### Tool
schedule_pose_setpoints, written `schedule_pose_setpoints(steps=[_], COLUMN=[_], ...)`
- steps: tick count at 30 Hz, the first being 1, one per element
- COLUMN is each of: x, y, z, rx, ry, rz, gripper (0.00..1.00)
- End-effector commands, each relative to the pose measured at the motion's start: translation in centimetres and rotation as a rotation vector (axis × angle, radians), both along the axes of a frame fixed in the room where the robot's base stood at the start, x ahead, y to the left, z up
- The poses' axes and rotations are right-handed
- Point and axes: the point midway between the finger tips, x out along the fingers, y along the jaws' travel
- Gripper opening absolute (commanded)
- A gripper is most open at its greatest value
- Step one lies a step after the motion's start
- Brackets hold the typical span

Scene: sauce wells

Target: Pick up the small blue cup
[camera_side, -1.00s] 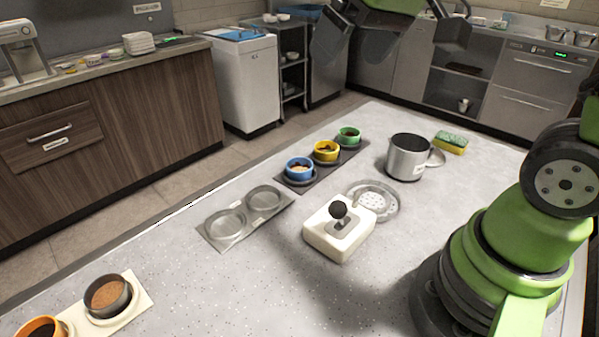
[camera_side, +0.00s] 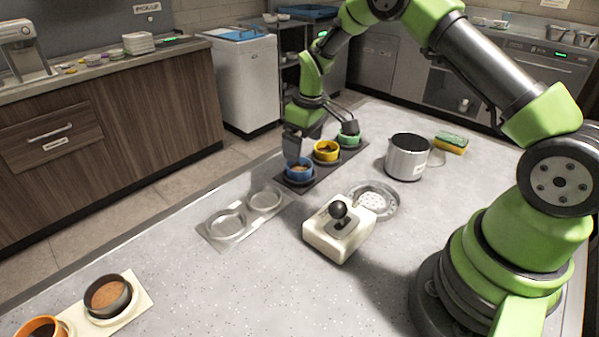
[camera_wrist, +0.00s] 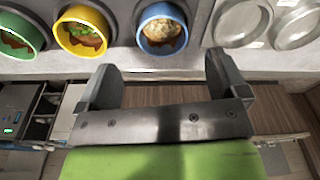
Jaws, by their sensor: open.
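The small blue cup (camera_side: 300,177), with pale chunky contents, stands upright at the near end of a dark tray (camera_side: 322,178). In the wrist view the blue cup (camera_wrist: 146,40) lies ahead of the fingertips, roughly centred between them. My gripper (camera_side: 318,136) is open and empty, just above and behind the cup row; one finger partly covers the blue cup's far rim in the side view. In the wrist view my gripper (camera_wrist: 165,76) shows its two fingers spread wide. I cannot tell whether a finger touches the cup.
A yellow cup (camera_side: 326,155) and a green cup (camera_side: 348,141) share the tray. A metal plate with two empty wells (camera_side: 238,222) is nearer. A white joystick box (camera_side: 338,240), a strainer (camera_side: 388,213), a pot (camera_side: 406,165) and a sponge (camera_side: 450,143) stand to the right.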

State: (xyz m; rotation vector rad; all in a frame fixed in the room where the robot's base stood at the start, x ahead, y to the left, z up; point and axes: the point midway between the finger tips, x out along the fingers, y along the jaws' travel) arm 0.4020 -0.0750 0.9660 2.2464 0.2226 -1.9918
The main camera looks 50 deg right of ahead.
Motion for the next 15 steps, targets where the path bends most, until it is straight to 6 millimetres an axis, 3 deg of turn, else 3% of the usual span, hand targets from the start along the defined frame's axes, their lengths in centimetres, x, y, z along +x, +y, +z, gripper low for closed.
schedule_pose_setpoints(steps=[15], x=[0.6], y=[0.4], z=[-5.9], rx=[0.001], ry=[-0.001], rz=[-0.001], gripper=[0.92])
